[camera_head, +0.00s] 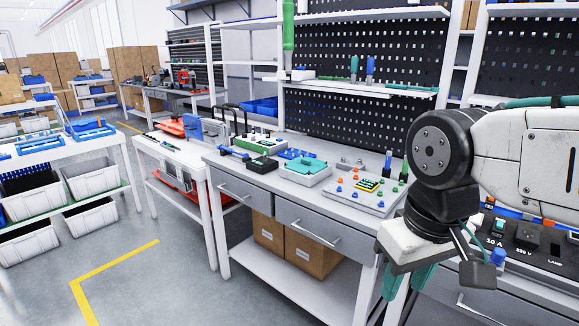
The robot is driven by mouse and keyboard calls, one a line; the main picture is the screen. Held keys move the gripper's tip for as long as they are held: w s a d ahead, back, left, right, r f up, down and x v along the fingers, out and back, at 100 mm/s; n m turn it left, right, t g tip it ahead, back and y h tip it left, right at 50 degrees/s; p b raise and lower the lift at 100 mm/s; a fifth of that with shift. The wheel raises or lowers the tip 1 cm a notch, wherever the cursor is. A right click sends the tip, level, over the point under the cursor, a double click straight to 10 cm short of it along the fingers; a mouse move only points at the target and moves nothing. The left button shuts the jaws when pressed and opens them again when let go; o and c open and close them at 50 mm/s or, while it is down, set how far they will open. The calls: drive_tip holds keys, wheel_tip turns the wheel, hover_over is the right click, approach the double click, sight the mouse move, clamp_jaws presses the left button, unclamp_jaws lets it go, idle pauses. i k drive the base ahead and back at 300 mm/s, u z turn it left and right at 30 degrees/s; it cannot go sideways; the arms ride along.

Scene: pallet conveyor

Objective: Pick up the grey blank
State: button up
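My gripper (407,280) hangs at the lower right, in front of the workbench's right end. It points down, and its two teal fingers stand apart with nothing visible between them. I cannot clearly single out a grey blank. Small grey pieces (347,162) lie towards the back of the grey workbench (235,171), too small to identify. My arm and gripper hide part of the bench at the right.
The bench holds a light board (384,199) with coloured knobs, a white box with a teal top (305,169) and a green-and-white case (261,144). A black control panel (527,238) is behind my arm. Floor is clear at the lower left, around a yellow line (118,262).

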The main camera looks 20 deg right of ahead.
sight(527, 216)
drive_tip(key=z, duration=1.05)
drive_tip(key=i, duration=0.95)
drive_tip(key=z, duration=0.9)
